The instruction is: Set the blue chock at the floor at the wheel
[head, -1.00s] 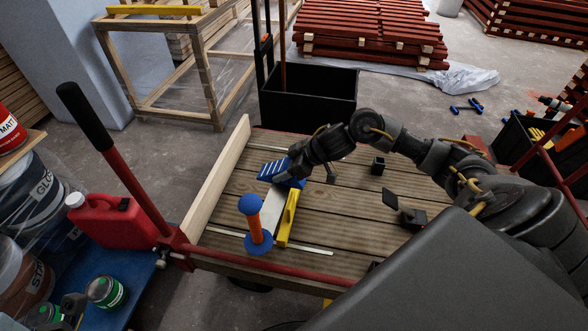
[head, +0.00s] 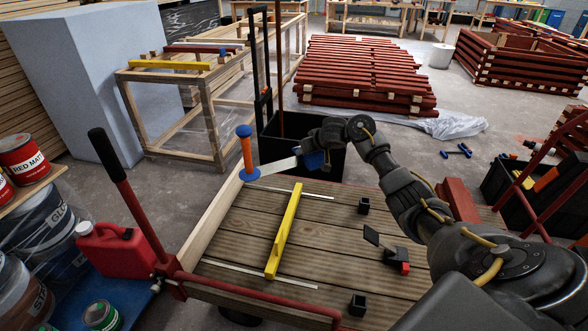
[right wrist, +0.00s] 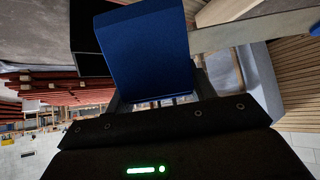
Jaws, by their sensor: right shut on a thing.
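The blue chock (head: 314,160) is in my right gripper (head: 326,150), raised above the far edge of the wooden cart deck (head: 330,235). A flat pale bar (head: 279,168) runs left from it to an orange handle (head: 246,152) with blue ends; they move as one piece. In the right wrist view the chock (right wrist: 145,50) fills the upper middle, over the jaws (right wrist: 155,100), which are mostly hidden behind it. A dark round shape (head: 240,317) under the cart's near edge may be a wheel; I cannot tell. My left gripper is not in view.
A yellow batten (head: 285,232) and small black blocks (head: 363,205) lie on the deck. A black bin (head: 275,140) stands behind the cart. A red handle bar (head: 130,205) rises at left, near a red canister (head: 115,250). Concrete floor shows left of the deck.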

